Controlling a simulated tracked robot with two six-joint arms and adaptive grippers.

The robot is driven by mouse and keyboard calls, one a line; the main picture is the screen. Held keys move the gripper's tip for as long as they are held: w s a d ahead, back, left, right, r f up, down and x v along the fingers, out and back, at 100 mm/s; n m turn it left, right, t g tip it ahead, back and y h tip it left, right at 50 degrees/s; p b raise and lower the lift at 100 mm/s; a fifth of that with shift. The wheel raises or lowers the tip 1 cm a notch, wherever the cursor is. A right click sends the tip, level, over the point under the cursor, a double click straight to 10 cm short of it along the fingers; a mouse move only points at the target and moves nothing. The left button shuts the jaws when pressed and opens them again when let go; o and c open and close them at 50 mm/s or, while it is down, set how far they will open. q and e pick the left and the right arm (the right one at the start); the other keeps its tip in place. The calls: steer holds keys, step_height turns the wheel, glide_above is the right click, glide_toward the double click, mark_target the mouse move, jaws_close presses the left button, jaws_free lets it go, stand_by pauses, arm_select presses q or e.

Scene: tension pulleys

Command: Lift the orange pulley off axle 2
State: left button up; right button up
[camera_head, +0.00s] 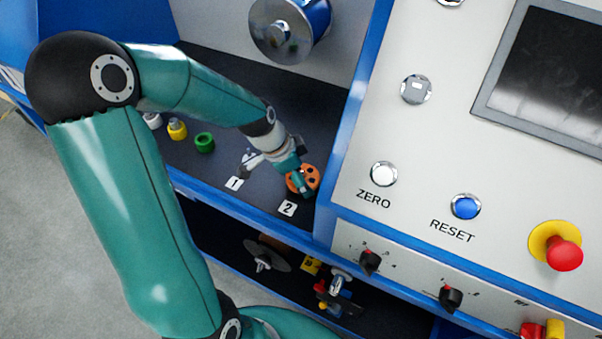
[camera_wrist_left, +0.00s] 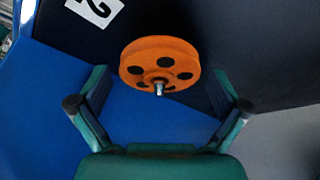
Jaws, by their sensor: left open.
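The orange pulley (camera_head: 309,176) sits on the dark shelf beside the label "2" (camera_head: 288,208) in the head view. In the left wrist view the orange pulley (camera_wrist_left: 160,64) shows its face with dark holes, and a metal axle end (camera_wrist_left: 159,88) stands out of its middle. My left gripper (camera_head: 298,183) is at the pulley and partly covers it in the head view. In the left wrist view the left gripper (camera_wrist_left: 158,106) is open, its fingers apart on either side of the pulley. I cannot tell whether they touch it. My right gripper is not in view.
A green pulley (camera_head: 204,142), a yellow piece (camera_head: 177,129) and a light grey piece (camera_head: 152,120) stand on the shelf to the left. A label "1" (camera_head: 235,183) lies nearby. The control panel (camera_head: 351,211) rises close on the right, and a large metal drum (camera_head: 290,28) is behind.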

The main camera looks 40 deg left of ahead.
mark_target(308, 173)
arm_select(q)
steer(key=shift+c, duration=0.2)
steer(key=c, duration=1.1)
steer(key=shift+r, duration=0.1)
steer(key=shift+c, duration=0.2)
steer(key=shift+r+p, duration=1.05)
steer(key=shift+r, duration=0.75)
steer(key=shift+r+p, duration=0.65)
steer(key=shift+r, duration=0.4)
steer(key=shift+r, duration=0.15)
steer(key=shift+r+p, duration=1.15)
steer(key=shift+r, duration=0.7)
